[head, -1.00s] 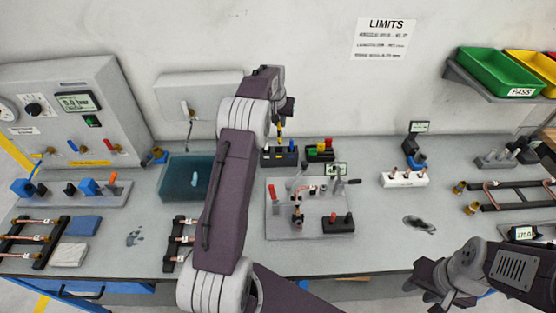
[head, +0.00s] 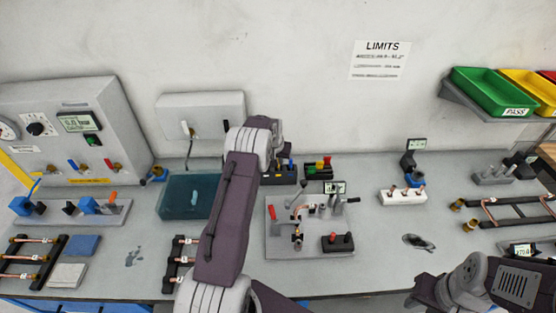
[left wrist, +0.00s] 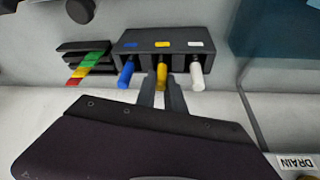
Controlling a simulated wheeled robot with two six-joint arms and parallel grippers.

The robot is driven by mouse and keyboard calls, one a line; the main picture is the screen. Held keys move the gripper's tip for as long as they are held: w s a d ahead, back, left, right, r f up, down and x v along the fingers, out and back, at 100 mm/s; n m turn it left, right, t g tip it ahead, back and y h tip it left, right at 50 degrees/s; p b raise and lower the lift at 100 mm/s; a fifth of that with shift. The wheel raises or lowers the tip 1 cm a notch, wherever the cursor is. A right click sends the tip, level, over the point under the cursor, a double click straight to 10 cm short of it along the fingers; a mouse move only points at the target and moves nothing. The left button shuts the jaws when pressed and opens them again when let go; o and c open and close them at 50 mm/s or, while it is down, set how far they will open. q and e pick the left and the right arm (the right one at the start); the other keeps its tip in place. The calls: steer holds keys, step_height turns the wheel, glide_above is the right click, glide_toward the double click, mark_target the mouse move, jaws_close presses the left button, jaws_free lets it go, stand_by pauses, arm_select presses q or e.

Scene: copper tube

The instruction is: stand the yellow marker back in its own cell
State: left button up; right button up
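The yellow marker (left wrist: 161,76) is upright at the middle cell of the black marker holder (left wrist: 128,42), under the yellow label, between a blue marker (left wrist: 126,74) and a white marker (left wrist: 196,74). How deep it sits is unclear. My left gripper (left wrist: 161,86) has its fingers close on both sides of the yellow marker and appears shut on it. In the head view my left wrist hides the fingers and yellow marker; part of the holder (head: 284,178) shows. My right gripper (head: 422,300) is low at the right, its fingers unclear.
A rack with green, yellow and red pieces (head: 319,169) stands just right of the holder. The teal tray (head: 190,197) is to its left, and a grey fixture plate (head: 280,243) with clamps lies in front. A grey wall box (head: 203,116) is behind.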

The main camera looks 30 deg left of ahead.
arm_select(q)
steer(key=o, duration=0.4)
steer(key=shift+s+d+r, duration=0.15)
